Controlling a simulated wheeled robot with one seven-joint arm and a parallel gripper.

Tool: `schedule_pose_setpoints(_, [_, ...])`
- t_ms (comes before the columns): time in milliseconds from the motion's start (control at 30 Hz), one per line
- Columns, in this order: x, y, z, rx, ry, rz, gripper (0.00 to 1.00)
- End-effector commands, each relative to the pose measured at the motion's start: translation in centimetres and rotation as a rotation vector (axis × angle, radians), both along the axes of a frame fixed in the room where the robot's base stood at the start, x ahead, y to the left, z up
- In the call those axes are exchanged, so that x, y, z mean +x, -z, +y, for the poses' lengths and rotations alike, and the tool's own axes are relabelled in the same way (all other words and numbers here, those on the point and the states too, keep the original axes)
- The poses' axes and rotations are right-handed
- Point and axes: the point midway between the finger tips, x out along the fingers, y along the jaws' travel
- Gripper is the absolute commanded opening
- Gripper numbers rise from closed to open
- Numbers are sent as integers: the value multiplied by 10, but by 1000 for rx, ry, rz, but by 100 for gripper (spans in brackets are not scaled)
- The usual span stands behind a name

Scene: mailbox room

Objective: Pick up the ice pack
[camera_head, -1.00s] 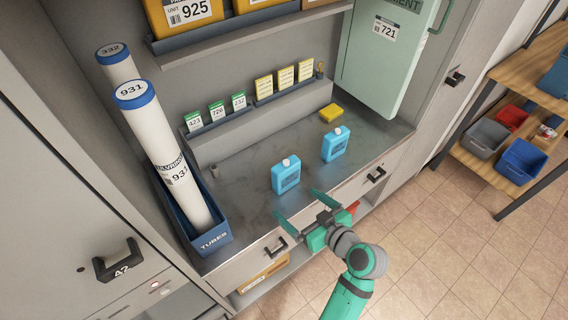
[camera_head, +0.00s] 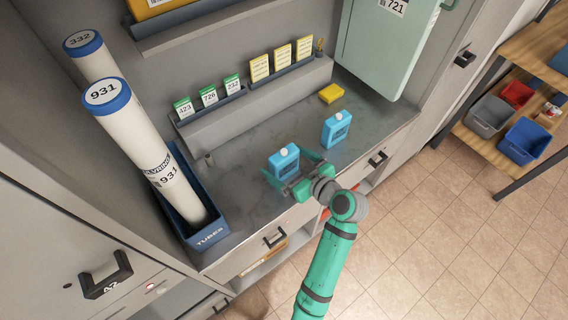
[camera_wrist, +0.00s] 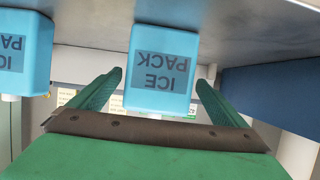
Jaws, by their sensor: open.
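Two light-blue ice packs with white caps stand on the grey counter. The nearer-left ice pack (camera_head: 284,161) is at my gripper (camera_head: 292,170), whose green fingers are open on either side of it. In the wrist view, this ice pack (camera_wrist: 161,70) appears upside down, its "ICE PACK" label between and just beyond my open fingers (camera_wrist: 158,90). The other ice pack (camera_head: 336,128) stands to the right on the counter, apart from my gripper. It shows at the left edge of the wrist view (camera_wrist: 22,52).
A blue tubes bin (camera_head: 197,226) with tall white tubes stands on the left. A yellow block (camera_head: 331,93) lies at the back right of the counter (camera_head: 236,188). Green and yellow cards stand on a ledge behind. A pale green cabinet (camera_head: 384,45) is at right.

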Motion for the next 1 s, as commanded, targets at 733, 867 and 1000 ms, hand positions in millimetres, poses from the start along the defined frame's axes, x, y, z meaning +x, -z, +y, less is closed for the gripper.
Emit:
schedule_pose_setpoints(733, [34, 17, 26, 0, 2, 0, 72])
schedule_pose_setpoints(867, [34, 17, 26, 0, 2, 0, 42])
schedule_pose_setpoints(1000, [34, 17, 26, 0, 3, -1, 42])
